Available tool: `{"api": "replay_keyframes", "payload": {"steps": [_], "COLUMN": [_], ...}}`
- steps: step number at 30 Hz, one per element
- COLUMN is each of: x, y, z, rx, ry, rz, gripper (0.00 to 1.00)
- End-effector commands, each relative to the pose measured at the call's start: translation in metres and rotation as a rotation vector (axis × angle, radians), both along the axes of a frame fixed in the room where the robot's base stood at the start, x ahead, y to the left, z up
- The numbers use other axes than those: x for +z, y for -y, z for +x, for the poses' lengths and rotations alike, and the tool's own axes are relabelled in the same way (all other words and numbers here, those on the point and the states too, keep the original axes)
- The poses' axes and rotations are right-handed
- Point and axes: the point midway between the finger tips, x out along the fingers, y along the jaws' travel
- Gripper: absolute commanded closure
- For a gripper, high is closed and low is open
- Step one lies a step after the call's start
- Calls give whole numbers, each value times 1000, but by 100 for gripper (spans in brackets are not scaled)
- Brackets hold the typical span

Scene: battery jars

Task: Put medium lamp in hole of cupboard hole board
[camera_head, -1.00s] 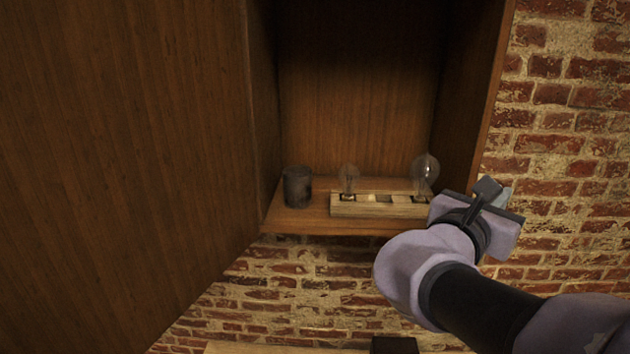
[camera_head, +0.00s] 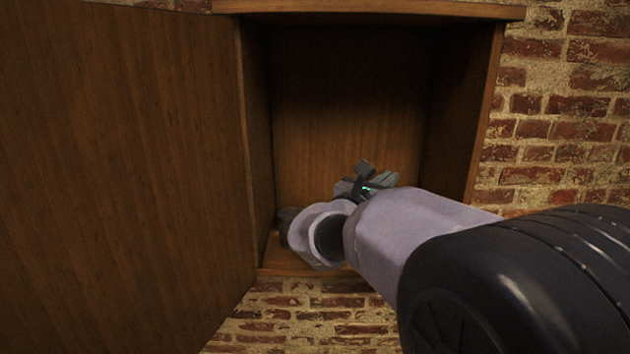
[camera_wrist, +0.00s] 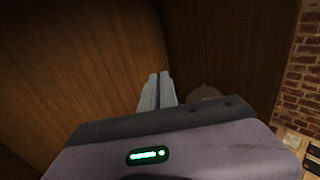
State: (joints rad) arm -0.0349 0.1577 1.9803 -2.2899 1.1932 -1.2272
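My gripper (camera_head: 376,182) is inside the open cupboard, above its shelf. In the wrist view its two grey fingers (camera_wrist: 157,90) lie close together, with nothing visible between them. A faint round glass shape (camera_wrist: 205,94), apparently a lamp bulb, shows just right of the fingers, partly hidden behind the gripper body. My arm hides the hole board and its lamps in the head view. I cannot pick out the medium lamp.
The cupboard (camera_head: 350,95) has side walls close around my gripper. Its large door (camera_head: 120,170) stands open at the left. A dark jar (camera_head: 287,218) on the shelf is partly covered by my arm. A brick wall (camera_head: 560,120) is at the right.

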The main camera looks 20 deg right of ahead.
Motion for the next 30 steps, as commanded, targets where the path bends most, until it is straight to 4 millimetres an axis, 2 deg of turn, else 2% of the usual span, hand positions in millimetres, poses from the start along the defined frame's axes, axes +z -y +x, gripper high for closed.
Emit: {"api": "replay_keyframes", "payload": {"steps": [4, 14, 18, 30], "x": [-19, -23, -22, -18], "y": [0, 0, 0, -4], "z": [0, -1, -1, -4], "rx": [0, 0, 0, 1], "ry": [-1, 1, 1, 2], "rz": [0, 1, 1, 1], "gripper": [100, 100, 75, 75]}}
